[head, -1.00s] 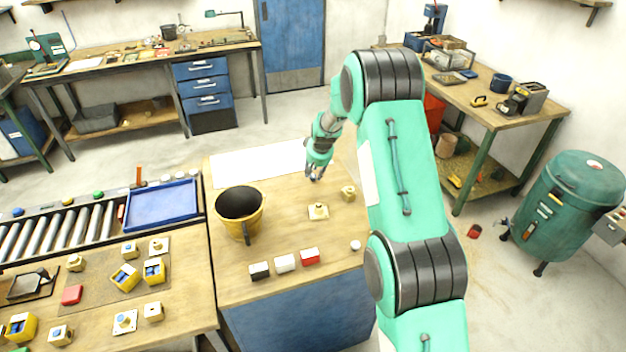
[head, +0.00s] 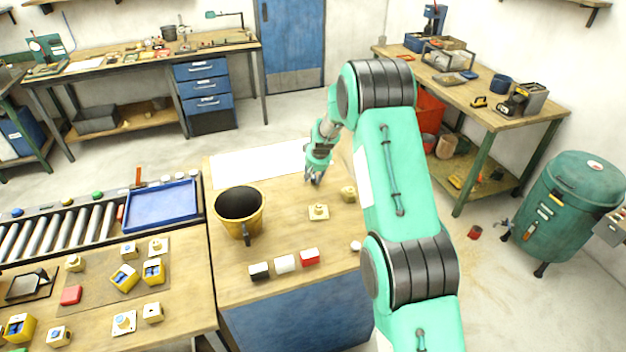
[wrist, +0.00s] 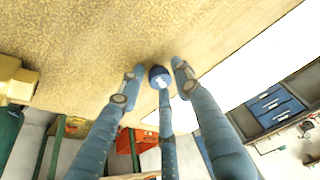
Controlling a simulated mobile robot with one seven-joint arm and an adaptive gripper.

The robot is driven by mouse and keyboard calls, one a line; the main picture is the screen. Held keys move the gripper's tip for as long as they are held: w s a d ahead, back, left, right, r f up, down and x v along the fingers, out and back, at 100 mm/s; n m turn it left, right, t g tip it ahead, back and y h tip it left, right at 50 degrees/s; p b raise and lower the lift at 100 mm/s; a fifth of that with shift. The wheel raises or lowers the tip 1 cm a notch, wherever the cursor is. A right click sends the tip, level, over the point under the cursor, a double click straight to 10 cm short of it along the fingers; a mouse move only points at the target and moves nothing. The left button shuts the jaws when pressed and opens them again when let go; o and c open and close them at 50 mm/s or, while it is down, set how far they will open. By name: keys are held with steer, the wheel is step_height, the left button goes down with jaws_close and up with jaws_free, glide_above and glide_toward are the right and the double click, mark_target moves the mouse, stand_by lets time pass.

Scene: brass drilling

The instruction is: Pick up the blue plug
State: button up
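A small dark blue round piece, which looks like the blue plug (wrist: 158,74), shows in the wrist view between my fingertips, against the wooden bench top. My gripper (wrist: 157,80) has its two outer fingers apart, one on each side of this piece. A third finger lies in line below it, and I cannot tell whether it touches the piece. In the head view my gripper (head: 313,181) points down, low over the bench near the white sheet. I cannot make out the plug there; the fingers seem to hide it.
A brass piece on a plate (head: 318,212) and another brass piece (head: 348,194) stand close to my gripper. A yellow mug (head: 240,213) is to the left. Black, white and red blocks (head: 285,264) line the front. A white sheet (head: 257,162) lies flat behind.

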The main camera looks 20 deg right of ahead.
mark_target(314, 177)
steer(key=c, duration=0.6)
steer(key=shift+o, duration=0.2)
steer(key=shift+r, duration=0.1)
step_height(314, 177, up, 10)
steer(key=p, duration=0.1)
stand_by(0.5)
